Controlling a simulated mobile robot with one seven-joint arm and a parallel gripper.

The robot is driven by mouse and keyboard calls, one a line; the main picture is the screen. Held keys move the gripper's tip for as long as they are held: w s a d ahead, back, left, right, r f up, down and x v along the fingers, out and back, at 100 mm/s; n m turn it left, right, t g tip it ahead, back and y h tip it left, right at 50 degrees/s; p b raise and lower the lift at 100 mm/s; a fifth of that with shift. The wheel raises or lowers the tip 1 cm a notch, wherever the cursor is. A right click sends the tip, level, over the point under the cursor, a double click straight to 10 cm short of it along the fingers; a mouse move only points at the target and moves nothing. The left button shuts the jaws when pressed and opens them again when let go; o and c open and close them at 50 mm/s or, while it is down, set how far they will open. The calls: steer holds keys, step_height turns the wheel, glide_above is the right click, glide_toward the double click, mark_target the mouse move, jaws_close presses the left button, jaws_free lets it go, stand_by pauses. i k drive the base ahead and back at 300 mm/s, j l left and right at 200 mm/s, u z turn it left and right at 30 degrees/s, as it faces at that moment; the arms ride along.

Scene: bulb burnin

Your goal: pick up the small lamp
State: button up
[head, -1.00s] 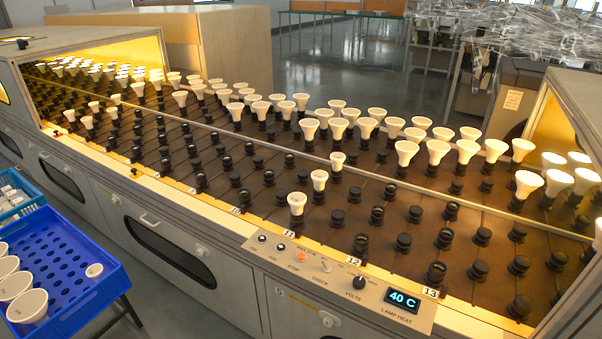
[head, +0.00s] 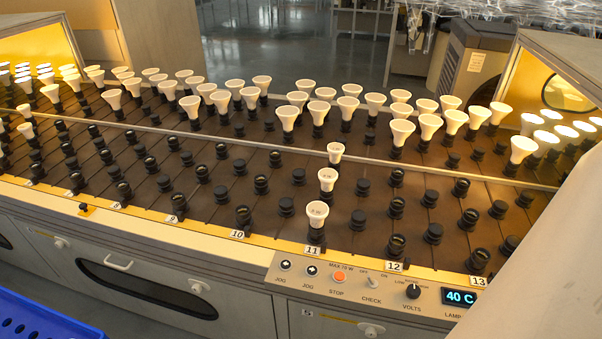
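Three white reflector lamps stand upright in black sockets in the row marked 11: a front lamp (head: 317,212), a middle lamp (head: 327,180) and a back lamp (head: 335,152). The middle and back ones look smaller than the wide lamps farther back. The back one looks smallest, though distance plays a part, so I cannot tell for certain which is the small lamp. My gripper is not in view. A pale part of my arm fills the lower right corner and hides that end of the rack.
Empty black sockets (head: 242,216) surround these lamps. Wide lamps (head: 288,115) crowd the rear behind a thin rail (head: 240,140). The front panel has knobs and a stop button (head: 339,277). A blue tray (head: 40,318) is at lower left. Lit hoods stand at both ends.

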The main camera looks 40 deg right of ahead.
mark_target(327, 176)
steer(key=i+j, duration=0.7)
steer(key=i, duration=0.25)
steer(key=z, duration=0.35)
steer(key=i+j+z, duration=0.15)
steer(key=z, duration=0.6)
steer(key=i+z, duration=0.15)
steer(key=z, duration=0.2)
steer(key=i+z, duration=0.3)
steer(key=z, duration=0.35)
steer(key=i, duration=0.05)
